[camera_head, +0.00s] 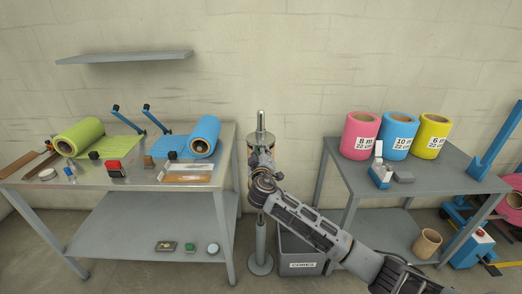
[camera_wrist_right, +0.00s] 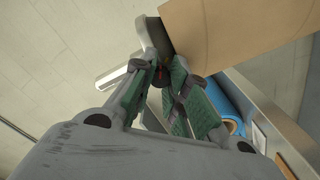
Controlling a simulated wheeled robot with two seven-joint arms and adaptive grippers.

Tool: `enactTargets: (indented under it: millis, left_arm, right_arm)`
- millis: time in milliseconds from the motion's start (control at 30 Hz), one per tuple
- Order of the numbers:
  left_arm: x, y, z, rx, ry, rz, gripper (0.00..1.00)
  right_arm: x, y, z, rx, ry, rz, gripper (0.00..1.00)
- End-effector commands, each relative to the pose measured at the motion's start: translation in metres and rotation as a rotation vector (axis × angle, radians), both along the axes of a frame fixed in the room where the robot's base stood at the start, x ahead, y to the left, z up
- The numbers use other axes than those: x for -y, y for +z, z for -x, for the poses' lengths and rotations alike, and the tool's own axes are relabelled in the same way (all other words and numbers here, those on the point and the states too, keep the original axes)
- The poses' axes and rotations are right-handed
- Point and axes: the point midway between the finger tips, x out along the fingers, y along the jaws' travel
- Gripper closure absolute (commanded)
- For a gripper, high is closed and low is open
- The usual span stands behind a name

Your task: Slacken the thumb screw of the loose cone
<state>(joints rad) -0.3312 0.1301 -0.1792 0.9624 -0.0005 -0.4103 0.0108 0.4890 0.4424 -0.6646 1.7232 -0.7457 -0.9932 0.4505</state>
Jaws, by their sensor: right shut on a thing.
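A vertical metal spindle (camera_head: 261,117) stands on a floor stand (camera_head: 260,240) between the two tables. A grey metal cone (camera_head: 259,137) sits on the spindle, at the top of a brown cardboard core, which fills the top of the right wrist view (camera_wrist_right: 235,30). My right gripper (camera_head: 262,165) is at the spindle and hides part of the core. In the right wrist view its green-padded fingers (camera_wrist_right: 160,82) are shut on a small dark thumb screw (camera_wrist_right: 162,74) with a bit of red, beside a grey metal part (camera_wrist_right: 155,38). My left gripper is not in view.
The left table (camera_head: 130,180) holds green and blue film rolls and small tools. The right table (camera_head: 435,175) holds pink, blue (camera_head: 398,135) and yellow rolls. A grey bin labelled CORES (camera_head: 303,265) stands beside the stand, below my right arm.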

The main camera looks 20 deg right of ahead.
Motion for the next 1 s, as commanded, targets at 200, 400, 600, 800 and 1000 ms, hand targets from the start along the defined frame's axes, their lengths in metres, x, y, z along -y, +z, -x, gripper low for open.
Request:
enactTargets:
  millis: [200, 400, 600, 800, 1000]
  left_arm:
    - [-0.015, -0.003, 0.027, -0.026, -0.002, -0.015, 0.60]
    - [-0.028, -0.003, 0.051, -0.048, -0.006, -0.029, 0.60]
    - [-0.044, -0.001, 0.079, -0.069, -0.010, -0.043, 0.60]
    - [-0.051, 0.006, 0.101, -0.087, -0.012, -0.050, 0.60]
    - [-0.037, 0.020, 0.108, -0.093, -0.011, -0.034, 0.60]
  right_arm:
    - [0.000, 0.001, 0.000, -0.046, 0.000, 0.151, 1.00]
    - [0.000, 0.002, 0.000, -0.092, 0.000, 0.309, 1.00]
    - [0.000, 0.002, 0.000, -0.140, 0.000, 0.474, 1.00]
    - [0.000, 0.002, 0.000, -0.188, 0.000, 0.642, 1.00]
    - [0.000, 0.002, 0.000, -0.236, 0.001, 0.810, 1.00]
